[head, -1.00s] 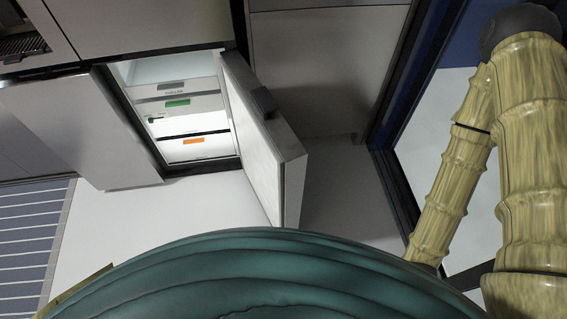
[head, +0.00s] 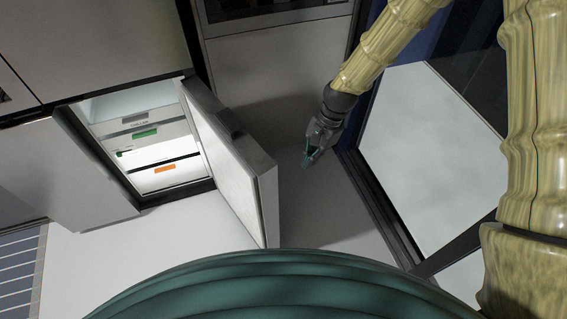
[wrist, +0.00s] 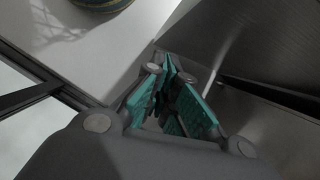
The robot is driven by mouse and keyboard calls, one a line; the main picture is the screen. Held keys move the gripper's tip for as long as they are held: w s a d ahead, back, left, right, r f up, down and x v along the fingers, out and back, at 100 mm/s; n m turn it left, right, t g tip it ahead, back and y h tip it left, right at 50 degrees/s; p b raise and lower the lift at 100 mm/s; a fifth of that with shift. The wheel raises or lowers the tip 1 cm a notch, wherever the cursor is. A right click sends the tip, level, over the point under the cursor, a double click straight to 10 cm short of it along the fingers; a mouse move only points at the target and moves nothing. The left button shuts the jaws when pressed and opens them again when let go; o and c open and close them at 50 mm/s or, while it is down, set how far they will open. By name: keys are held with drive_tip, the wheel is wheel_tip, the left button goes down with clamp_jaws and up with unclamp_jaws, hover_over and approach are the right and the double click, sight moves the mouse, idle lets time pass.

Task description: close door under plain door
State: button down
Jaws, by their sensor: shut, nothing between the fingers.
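The open door (head: 230,165) is a thick white panel with a grey outer face and a dark handle (head: 229,122) near its upper part. It swings out from a lit compartment (head: 148,145) below a plain closed cabinet door (head: 85,45). My gripper (head: 309,163) is to the right of the door, on its outer side, apart from it in the head view. In the wrist view my gripper (wrist: 172,95) has its teal fingers together with nothing between them. The handle cannot be made out in the wrist view.
Inside the compartment are drawers with green and orange labels (head: 165,169). A dark-framed glass panel (head: 420,150) stands close on the right. A striped runner (head: 22,275) lies at the lower left. Pale floor (head: 130,245) is clear in front of the compartment.

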drive_tip(key=w+a+r+m, duration=0.1)
drive_tip(key=w+a+r, duration=0.15)
drive_tip(key=r, duration=0.45)
drive_tip(key=s+a+f+p, duration=0.3)
drive_tip(key=a+f, duration=0.2)
drive_tip(key=f, duration=0.4)
drive_tip(key=shift+s+a+f+g+p, duration=0.2)
drive_tip(key=shift+s+g+p, duration=0.1)
drive_tip(key=shift+s+p, duration=0.05)
